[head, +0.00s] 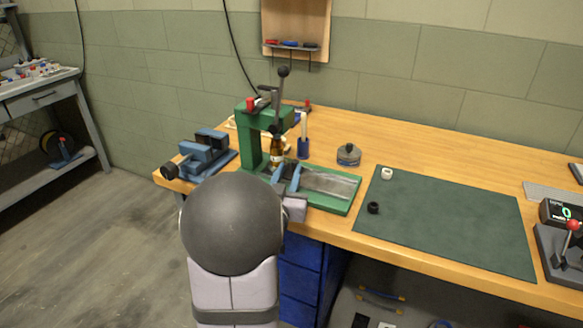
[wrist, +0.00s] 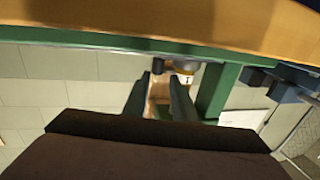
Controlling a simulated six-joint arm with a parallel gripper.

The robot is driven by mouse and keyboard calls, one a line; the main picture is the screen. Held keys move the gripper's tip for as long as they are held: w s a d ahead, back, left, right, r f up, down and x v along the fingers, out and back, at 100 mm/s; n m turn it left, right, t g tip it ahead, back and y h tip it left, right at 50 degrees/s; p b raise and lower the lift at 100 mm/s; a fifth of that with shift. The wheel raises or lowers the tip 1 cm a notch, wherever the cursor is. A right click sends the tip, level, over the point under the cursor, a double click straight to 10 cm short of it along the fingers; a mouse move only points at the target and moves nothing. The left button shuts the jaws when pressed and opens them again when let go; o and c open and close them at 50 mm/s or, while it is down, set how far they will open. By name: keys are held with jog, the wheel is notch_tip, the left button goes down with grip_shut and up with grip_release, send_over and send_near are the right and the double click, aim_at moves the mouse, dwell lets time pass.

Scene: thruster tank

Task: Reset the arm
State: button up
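My gripper (head: 286,178) is at the front of the green press (head: 250,140), low over its base, and partly hidden by my own arm. In the wrist view my two fingers (wrist: 161,90) stand apart with a visible gap between them, so the gripper looks open. A brass-coloured part (head: 277,156) hangs from the press head just behind the fingers. In the wrist view a pale and amber part with a dark mark (wrist: 184,77) shows beyond the fingertips. I cannot tell whether a finger touches it.
The press lever (head: 280,90) rises above the press. A blue vise (head: 203,155) stands to the left. A round grey pot (head: 348,155) stands to the right. A dark green mat (head: 450,220) holds a white ring (head: 387,173) and a black ring (head: 373,208), with free room around them.

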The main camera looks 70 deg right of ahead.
jog(key=shift+s+a, duration=0.15)
jog(key=shift+a, duration=0.55)
jog(key=w+a+f+n+t+y+p, duration=0.1)
jog(key=w+a+n+t+y+p, duration=0.15)
jog(key=w+a+y+p, duration=0.45)
jog(key=w+a+f+n+t+y+p, duration=0.2)
jog(key=w+a+n+y, duration=0.15)
jog(key=w+a, duration=0.7)
jog(key=s+a+n+g+y+p, duration=0.2)
jog(key=a+n+y+p, duration=0.15)
jog(key=a, duration=0.75)
jog(key=s+a+n+g+y+p, duration=0.1)
jog(key=a+n+g+y+p, duration=0.2)
jog(key=a, duration=0.8)
jog(key=s+a+r+n+g+p, duration=0.35)
jog(key=s+a, duration=0.35)
jog(key=s, duration=0.3)
notch_tip(320, 180, down, 7)
jog(key=b, duration=0.6)
jog(key=shift+w+a+m+y, duration=0.15)
jog(key=shift+a+m+y, duration=0.05)
jog(key=shift+m+y, duration=0.1)
